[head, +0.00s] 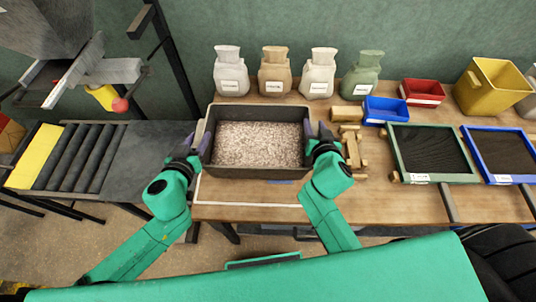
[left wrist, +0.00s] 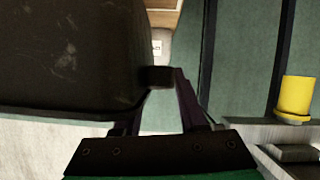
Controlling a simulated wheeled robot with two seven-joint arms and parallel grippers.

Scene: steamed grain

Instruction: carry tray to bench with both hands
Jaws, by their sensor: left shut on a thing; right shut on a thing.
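The dark tray (head: 255,172) is filled with pale speckled grain (head: 258,143). It is over the left part of the wooden bench (head: 400,203); I cannot tell whether it touches the top. My left gripper (head: 203,141) is shut on the tray's left end, and my right gripper (head: 311,133) is shut on its right end. The tray looks about level. In the left wrist view, the tray's dark wall (left wrist: 70,60) fills the upper left, and my left gripper (left wrist: 165,85) has its fingers around a small dark handle.
Several tied sacks (head: 275,75) stand behind the tray. Right of it are wooden blocks (head: 350,140), a blue bin (head: 385,110), a red bin (head: 422,92), a yellow bin (head: 487,90) and framed screens (head: 432,150). A roller conveyor (head: 85,155) is at the left.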

